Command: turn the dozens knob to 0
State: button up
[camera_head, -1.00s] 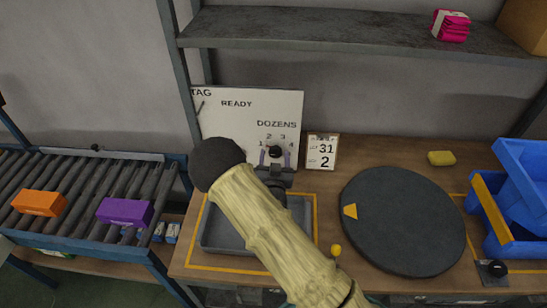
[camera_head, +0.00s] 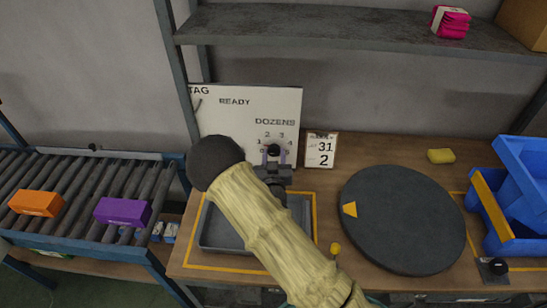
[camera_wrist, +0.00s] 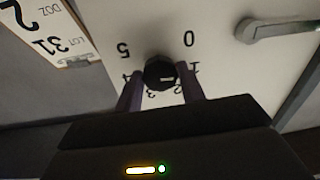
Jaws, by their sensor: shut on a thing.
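The dozens knob (camera_head: 274,150) is a small black knob on the white panel, under the word DOZENS. In the wrist view the knob (camera_wrist: 159,71) appears upside down, ringed by printed numbers, with a small white mark on its face. The 0 (camera_wrist: 188,39) and the 5 are clear of my fingers, while the 2 and 3 are partly hidden. Which number the mark points to, I cannot tell for sure. My gripper (camera_wrist: 161,82) has one purple finger on each side of the knob and is shut on it. In the head view my gripper (camera_head: 273,157) reaches the panel.
A lever handle (camera_wrist: 275,28) is on the panel near the knob. A lot card (camera_head: 320,150) stands just right of the panel. A grey tray (camera_head: 218,238) lies below my arm, and a dark turntable (camera_head: 403,220) is to the right.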

jog(key=n+b, duration=0.1)
jog(key=n, duration=0.3)
jog(key=shift+n+g, duration=0.3)
jog(key=shift+n, duration=1.6)
jog(key=o, duration=1)
jog(key=shift+c, duration=0.2)
jog(key=shift+s, duration=0.15)
jog(key=s+p, duration=0.3)
jog(key=s, duration=1.4)
jog(key=shift+r, duration=0.45)
